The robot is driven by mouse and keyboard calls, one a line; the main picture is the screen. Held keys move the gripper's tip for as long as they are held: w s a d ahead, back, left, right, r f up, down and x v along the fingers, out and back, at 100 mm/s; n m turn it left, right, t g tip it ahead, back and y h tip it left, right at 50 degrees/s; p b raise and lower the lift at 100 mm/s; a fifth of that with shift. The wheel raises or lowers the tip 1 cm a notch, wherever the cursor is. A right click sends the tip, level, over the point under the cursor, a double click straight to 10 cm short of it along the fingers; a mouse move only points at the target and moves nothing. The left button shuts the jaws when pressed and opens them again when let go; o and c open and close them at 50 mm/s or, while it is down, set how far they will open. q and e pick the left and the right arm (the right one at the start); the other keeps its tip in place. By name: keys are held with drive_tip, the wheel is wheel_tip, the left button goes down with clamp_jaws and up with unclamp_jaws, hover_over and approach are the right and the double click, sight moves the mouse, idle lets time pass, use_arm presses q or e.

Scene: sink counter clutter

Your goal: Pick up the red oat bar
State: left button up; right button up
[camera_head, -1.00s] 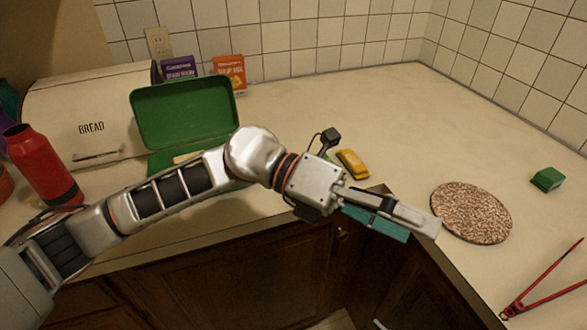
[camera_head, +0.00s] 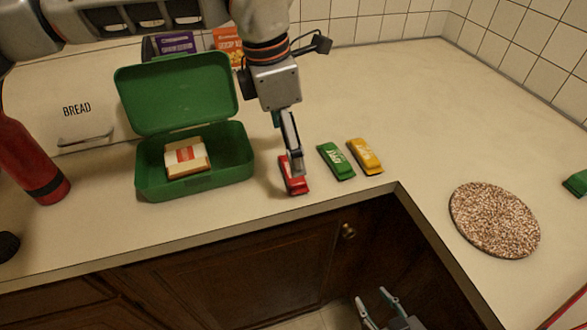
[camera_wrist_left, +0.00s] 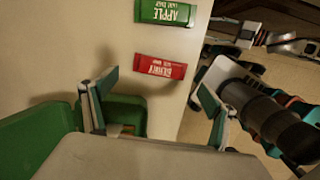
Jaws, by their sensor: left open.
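The red oat bar (camera_head: 293,185) lies on the counter near its front edge, right of the green lunch box. My left gripper (camera_head: 297,172) points down over it and hides part of it. In the left wrist view the red bar (camera_wrist_left: 160,66) lies ahead of the spread fingers of my left gripper (camera_wrist_left: 155,105), apart from both. The gripper is open and empty. My right gripper (camera_head: 375,297) is low in the head view, in front of the cabinet, with its fingers apart and nothing between them.
A green bar (camera_head: 336,161) and a yellow bar (camera_head: 365,156) lie just right of the red one. The open lunch box (camera_head: 195,190) holds a sandwich-like item (camera_head: 187,158). A red bottle (camera_head: 28,160) stands left. A round speckled mat (camera_head: 495,220) lies right.

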use_arm(q)
drive_tip(key=shift+w+d+f, duration=0.1)
drive_tip(key=shift+d+f, duration=0.1)
drive_tip(key=shift+f, duration=1.4)
drive_tip(key=shift+d+f, duration=0.2)
drive_tip(key=shift+f, duration=1.35)
drive_tip(key=c, duration=1.1)
